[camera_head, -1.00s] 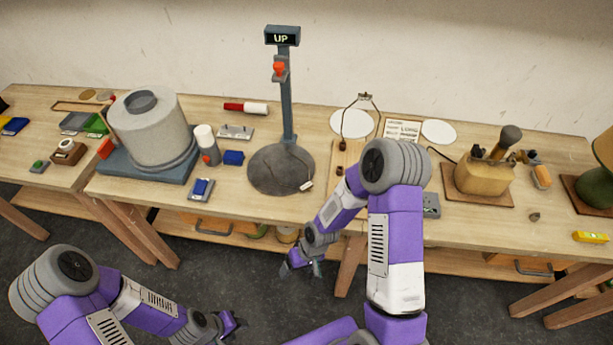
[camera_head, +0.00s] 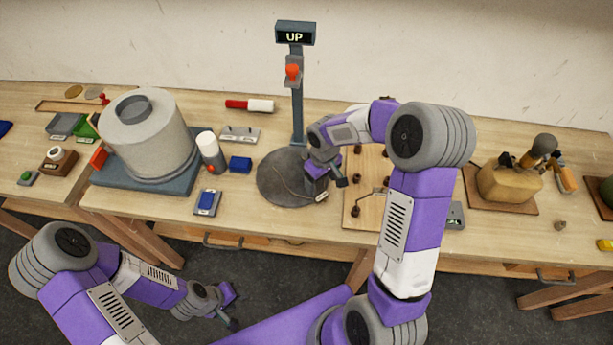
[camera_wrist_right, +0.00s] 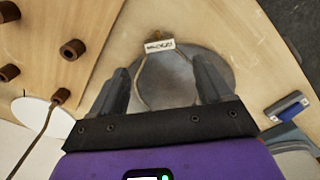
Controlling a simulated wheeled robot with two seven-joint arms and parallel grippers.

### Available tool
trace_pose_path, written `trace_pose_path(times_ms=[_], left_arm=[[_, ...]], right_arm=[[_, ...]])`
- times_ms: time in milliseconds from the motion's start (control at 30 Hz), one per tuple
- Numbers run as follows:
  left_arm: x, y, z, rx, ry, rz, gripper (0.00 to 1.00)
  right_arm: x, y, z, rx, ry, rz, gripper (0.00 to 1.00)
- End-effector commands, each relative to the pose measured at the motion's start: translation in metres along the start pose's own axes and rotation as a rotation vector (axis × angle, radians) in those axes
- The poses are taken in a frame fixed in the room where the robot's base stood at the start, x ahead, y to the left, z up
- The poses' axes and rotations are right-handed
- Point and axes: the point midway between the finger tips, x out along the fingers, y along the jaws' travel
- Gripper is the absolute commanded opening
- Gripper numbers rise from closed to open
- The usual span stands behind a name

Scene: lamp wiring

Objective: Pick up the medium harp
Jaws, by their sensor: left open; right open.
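A thin tan wire loop, which looks like a harp (camera_wrist_right: 137,80), lies over the round grey base (camera_wrist_right: 180,78) of the display stand. A white tag (camera_wrist_right: 159,45) sits at its far end; its text is too small to read surely. In the head view the tag (camera_head: 321,195) shows at the base's right edge. My right gripper (camera_head: 328,182) is open above this part of the base. In the right wrist view its fingers (camera_wrist_right: 163,66) are apart, with the loop showing between them and nothing gripped. My left gripper (camera_head: 230,305) is open and empty, low in front of the table.
A pegged wooden board (camera_head: 349,197) is right of the base, with brown pegs and another wire, partly hidden by my right arm. The stand's post (camera_head: 297,105) rises behind the gripper.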

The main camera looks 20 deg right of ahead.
Motion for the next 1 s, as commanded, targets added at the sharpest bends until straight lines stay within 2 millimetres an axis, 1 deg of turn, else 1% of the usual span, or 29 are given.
trace_pose_path(times_ms=[33,267,400,500,600,800,867,1000], left_arm=[[0.002,-0.001,0.0,0.0,-0.001,0.0,0.43],[0.008,-0.003,0.0,-0.001,-0.002,0.0,0.43],[0.013,-0.005,0.0,-0.001,-0.001,0.0,0.43],[0.015,-0.006,0.0,-0.001,-0.001,0.0,0.43],[0.015,-0.006,0.0,-0.001,-0.001,0.0,0.43],[0.015,-0.006,0.0,0.0,-0.001,0.0,0.43],[0.015,-0.006,0.0,0.0,-0.001,0.0,0.43],[0.015,-0.006,0.0,0.0,-0.001,0.0,0.43]], right_arm=[[0.008,0.0,0.001,0.0,-0.005,-0.002,0.79],[0.035,0.0,0.006,0.001,-0.005,-0.003,0.79],[0.058,0.0,0.01,0.0,-0.006,-0.003,0.79],[0.068,0.001,0.009,0.0,-0.004,-0.002,0.79],[0.072,0.001,0.009,0.001,-0.003,-0.002,0.79],[0.071,0.001,0.009,0.001,-0.002,-0.001,0.79],[0.071,0.001,0.009,0.001,-0.002,-0.001,0.7],[0.071,0.001,0.008,0.001,-0.002,-0.001,0.48]])
